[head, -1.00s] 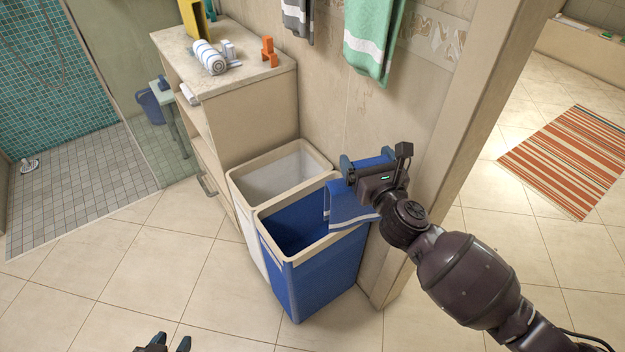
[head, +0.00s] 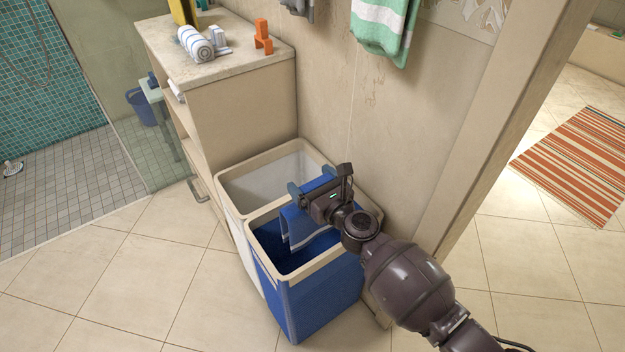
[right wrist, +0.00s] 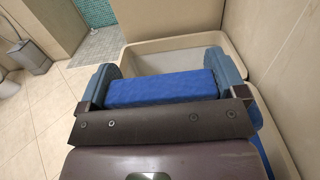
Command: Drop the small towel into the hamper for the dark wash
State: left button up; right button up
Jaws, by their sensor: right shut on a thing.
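My right gripper (head: 310,187) is shut on a small blue towel (head: 298,226) with a pale stripe. The towel hangs down from the fingers over the opening of the blue hamper (head: 318,304), its lower part inside the rim. In the right wrist view the towel (right wrist: 160,89) lies between the two blue-grey fingers. The white hamper (head: 236,186) stands directly behind the blue one, and its inside looks empty. The blue hamper's floor is dark and partly hidden by the towel. My left gripper is out of the head view.
A beige shelf unit (head: 240,105) stands behind the hampers, with a rolled striped towel (head: 196,43) and an orange object (head: 263,37) on top. A green towel (head: 381,26) hangs on the wall. A wall edge (head: 480,120) is close on the right. Floor at left is clear.

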notch_tip(320, 180, down, 4)
jog(key=shift+s+f+b, duration=0.1)
jog(key=shift+b, duration=0.95)
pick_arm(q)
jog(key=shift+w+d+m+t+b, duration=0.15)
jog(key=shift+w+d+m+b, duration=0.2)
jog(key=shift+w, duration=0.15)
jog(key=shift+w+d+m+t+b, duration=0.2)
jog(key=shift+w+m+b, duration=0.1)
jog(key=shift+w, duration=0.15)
pick_arm(e)
jog(key=shift+f, duration=0.55)
